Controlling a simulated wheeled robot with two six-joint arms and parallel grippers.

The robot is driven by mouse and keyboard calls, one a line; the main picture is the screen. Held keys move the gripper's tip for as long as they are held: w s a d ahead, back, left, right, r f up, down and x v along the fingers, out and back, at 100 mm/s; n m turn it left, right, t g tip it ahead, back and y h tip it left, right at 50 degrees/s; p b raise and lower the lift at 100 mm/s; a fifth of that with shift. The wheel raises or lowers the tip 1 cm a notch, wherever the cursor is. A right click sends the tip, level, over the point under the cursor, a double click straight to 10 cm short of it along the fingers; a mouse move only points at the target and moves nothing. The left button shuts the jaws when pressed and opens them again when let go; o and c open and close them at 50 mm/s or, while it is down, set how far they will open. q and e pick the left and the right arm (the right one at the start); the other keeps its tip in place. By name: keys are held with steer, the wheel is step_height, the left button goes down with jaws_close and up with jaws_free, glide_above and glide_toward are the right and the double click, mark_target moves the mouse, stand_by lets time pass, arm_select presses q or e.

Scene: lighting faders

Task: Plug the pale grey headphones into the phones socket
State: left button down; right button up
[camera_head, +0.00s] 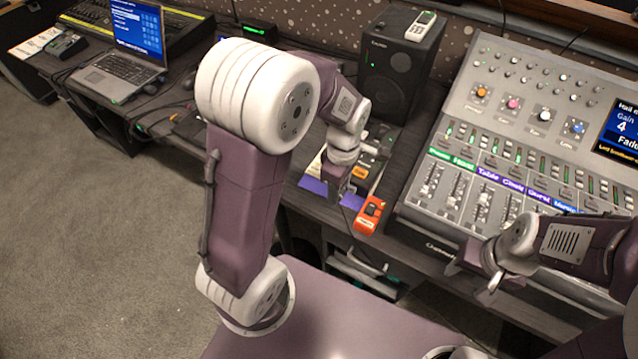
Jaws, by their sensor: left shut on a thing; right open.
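My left gripper (339,192) points down at the desk's front edge, left of a small orange box (369,214). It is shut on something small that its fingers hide. A thin dark line seems to hang below it towards a pale curved piece (362,264) under the desk edge; I cannot tell whether these are the headphones and their cable. The phones socket cannot be made out, and the orange box's label is too small to read. My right gripper (490,278) is open and empty in front of the mixing desk's (436,213) lower edge.
A black speaker (393,68) with a small white device (420,27) on top stands behind my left wrist. A purple-blue strip (314,187) lies by the gripper. A laptop (125,60) stands far left. The floor at left is clear.

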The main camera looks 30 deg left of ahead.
arm_select(q)
steer(key=shift+s+d+r, duration=0.55)
steer(key=shift+s+d, duration=0.3)
steer(key=shift+s+d+r, duration=0.55)
steer(key=shift+s+d, duration=0.25)
steer(key=shift+d, duration=0.05)
